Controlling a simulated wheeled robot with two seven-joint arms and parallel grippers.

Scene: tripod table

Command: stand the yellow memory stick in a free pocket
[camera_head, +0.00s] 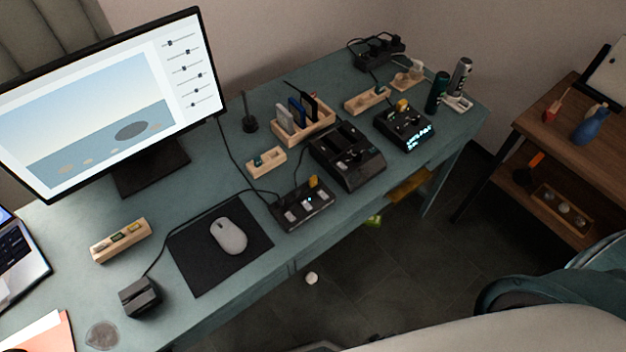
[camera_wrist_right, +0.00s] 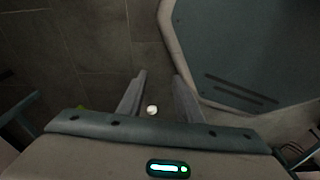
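A small yellow piece (camera_head: 312,182), which looks like a memory stick, stands upright at the back of a black hub with lit spots (camera_head: 303,207). Another yellow piece (camera_head: 402,105) sits on the black device with a lit display (camera_head: 404,128). I cannot tell for sure which is the memory stick. Small wooden holders with pockets stand on the desk: one at the middle (camera_head: 267,163), one at the back (camera_head: 367,99), one at the left (camera_head: 121,240). Their pockets are too small to judge. My right gripper (camera_wrist_right: 160,77) is open and empty above the floor. My left gripper is out of view.
The teal desk (camera_head: 210,290) carries a monitor (camera_head: 110,100), a mouse (camera_head: 228,236) on a black mat, a card rack (camera_head: 304,122), a black dock (camera_head: 346,155) and cables. A wooden shelf (camera_head: 575,125) stands right. A small white ball (camera_head: 312,278) lies on the floor.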

